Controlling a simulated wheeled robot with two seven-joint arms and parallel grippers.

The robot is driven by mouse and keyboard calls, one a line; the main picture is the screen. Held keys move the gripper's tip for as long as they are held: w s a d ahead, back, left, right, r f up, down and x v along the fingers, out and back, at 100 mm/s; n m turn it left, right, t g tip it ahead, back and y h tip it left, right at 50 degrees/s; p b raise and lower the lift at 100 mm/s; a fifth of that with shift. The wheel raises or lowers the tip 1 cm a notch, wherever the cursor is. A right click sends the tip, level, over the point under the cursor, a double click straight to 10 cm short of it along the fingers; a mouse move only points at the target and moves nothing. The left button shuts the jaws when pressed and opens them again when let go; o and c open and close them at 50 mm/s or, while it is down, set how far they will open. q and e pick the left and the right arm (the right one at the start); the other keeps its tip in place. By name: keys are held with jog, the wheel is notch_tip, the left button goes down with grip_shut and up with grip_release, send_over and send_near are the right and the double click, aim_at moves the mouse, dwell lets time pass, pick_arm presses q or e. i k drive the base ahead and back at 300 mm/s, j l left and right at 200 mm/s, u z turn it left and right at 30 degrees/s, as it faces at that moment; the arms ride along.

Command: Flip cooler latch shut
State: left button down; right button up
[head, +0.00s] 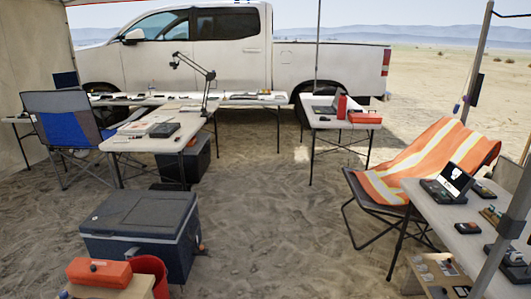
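A dark blue-grey cooler (182,258) stands on the sand at the lower left in the head view. Its lid (140,211) lies down over the body, with a paler band below the lid edge. A small dark and orange fitting (200,249) sticks out at the cooler's right side. It is too small to tell whether this is the latch or how it is set. Neither of my grippers is in view.
An orange-red case (100,271) and a red bucket (150,268) stand close in front of the cooler. A desk (150,143) and blue chair (62,120) are behind it. Open sand (270,230) lies to its right, up to the striped chair (425,165).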

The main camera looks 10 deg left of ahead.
aim_at(131, 251)
jog(key=i+u, duration=0.35)
jog(key=i, duration=1.9)
jog(key=i+j, duration=0.1)
jog(key=i, duration=2.6)
jog(key=i+l+z, duration=0.25)
jog(key=i, duration=0.75)
jog(key=i+z, duration=0.3)
jog(key=i, duration=0.75)
jog(key=u, duration=4.6)
jog(key=i+j+u, duration=0.3)
jog(key=i+u, duration=0.2)
jog(key=u, duration=0.15)
jog(key=i+j+u, duration=0.25)
jog(key=i+u, duration=0.15)
jog(key=i+j+u, duration=0.1)
jog(key=i+u, duration=0.75)
jog(key=i, duration=2.1)
jog(key=j+u, duration=0.05)
jog(key=j, duration=0.05)
